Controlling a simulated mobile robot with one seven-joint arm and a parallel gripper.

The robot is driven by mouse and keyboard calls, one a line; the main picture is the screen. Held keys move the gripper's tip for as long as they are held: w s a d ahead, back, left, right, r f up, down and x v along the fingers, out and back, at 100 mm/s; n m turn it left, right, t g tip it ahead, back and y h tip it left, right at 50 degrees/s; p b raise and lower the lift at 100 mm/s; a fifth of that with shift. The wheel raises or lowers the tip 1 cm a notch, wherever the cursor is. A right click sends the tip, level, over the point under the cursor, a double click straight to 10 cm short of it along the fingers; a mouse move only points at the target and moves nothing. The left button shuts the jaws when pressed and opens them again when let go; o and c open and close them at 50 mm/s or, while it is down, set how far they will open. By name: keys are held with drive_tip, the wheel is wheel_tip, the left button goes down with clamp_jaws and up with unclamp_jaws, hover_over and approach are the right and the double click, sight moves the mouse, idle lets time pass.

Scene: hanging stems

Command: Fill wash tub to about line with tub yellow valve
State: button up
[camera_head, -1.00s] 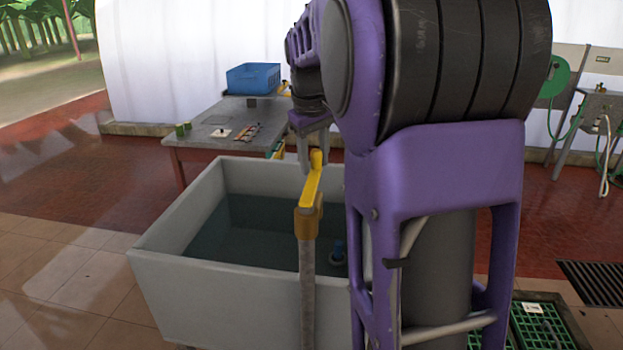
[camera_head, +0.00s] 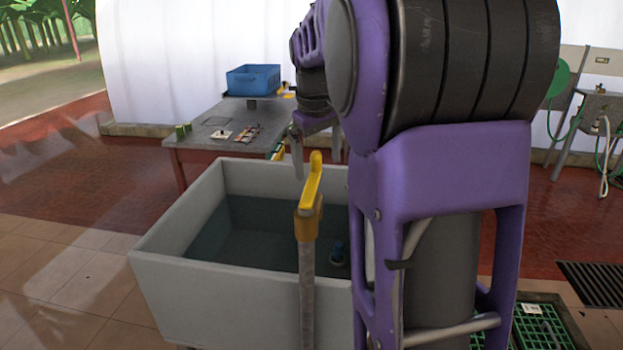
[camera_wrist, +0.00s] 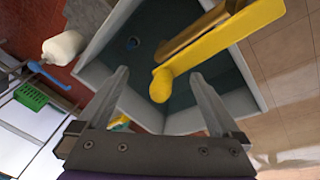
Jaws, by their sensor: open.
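The wash tub (camera_head: 160,268) is a grey, rectangular basin with dark water standing in it below the rim; it also shows in the wrist view (camera_wrist: 178,121). I cannot make out a fill line. The yellow valve (camera_head: 311,190) sits on top of a grey upright pipe at the tub's near side, its lever pointing up and away. In the wrist view the yellow lever (camera_wrist: 215,48) reaches in from the upper right, its rounded end between and beyond my fingers. My gripper (camera_wrist: 160,88) is open and empty. In the head view my gripper (camera_head: 317,165) is just behind the lever, partly hidden by my arm.
A grey table (camera_head: 190,150) behind the tub carries a blue crate (camera_head: 253,79), small green blocks and tools. A small blue fitting (camera_head: 338,251) is inside the tub. Green crates (camera_head: 545,325) and a floor grate (camera_head: 595,283) are at right. The floor left of the tub is clear.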

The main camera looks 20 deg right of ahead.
drive_tip(key=p+v, duration=0.1)
drive_tip(key=v, duration=0.1)
drive_tip(key=p+v, duration=0.2)
drive_tip(key=w+d+p+v, duration=0.1)
drive_tip(key=p+v, duration=0.1)
drive_tip(key=shift+w+a+r, duration=0.1)
drive_tip(key=shift+a+r, duration=0.05)
drive_tip(key=shift+r, duration=0.2)
drive_tip(key=shift+v, duration=0.95)
drive_tip(key=shift+w, duration=0.2)
